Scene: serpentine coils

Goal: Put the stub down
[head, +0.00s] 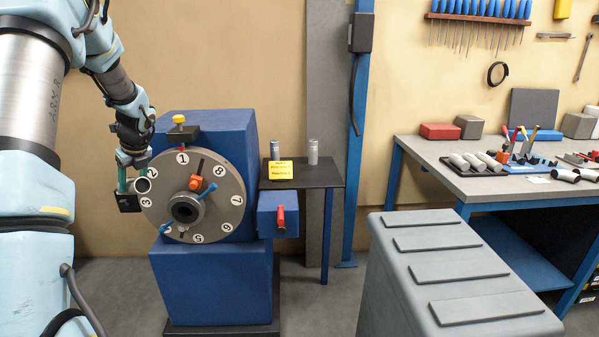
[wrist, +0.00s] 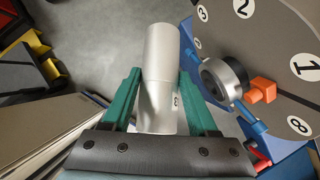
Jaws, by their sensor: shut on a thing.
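The stub (wrist: 158,50) is a plain silver cylinder in the wrist view, with a small dark mark near its lower right side. My gripper (wrist: 159,82) has its two teal fingers closed on either side of it, and the stub sticks out beyond the fingertips. In the head view, the stub's round open end (head: 142,185) shows at the left edge of the numbered grey dial, beside my gripper (head: 127,178). I cannot tell whether the stub touches the dial. Two silver cylinders (head: 313,152) stand upright on the dark side shelf (head: 325,180) right of the blue machine.
The blue machine (head: 212,290) carries the dial (head: 221,172), with a hub, orange block and blue lever. A yellow sign (head: 281,171) is at the shelf's front. A grey ribbed cabinet (head: 385,285) stands front right. A workbench (head: 465,200) behind it holds a tray of cylinders.

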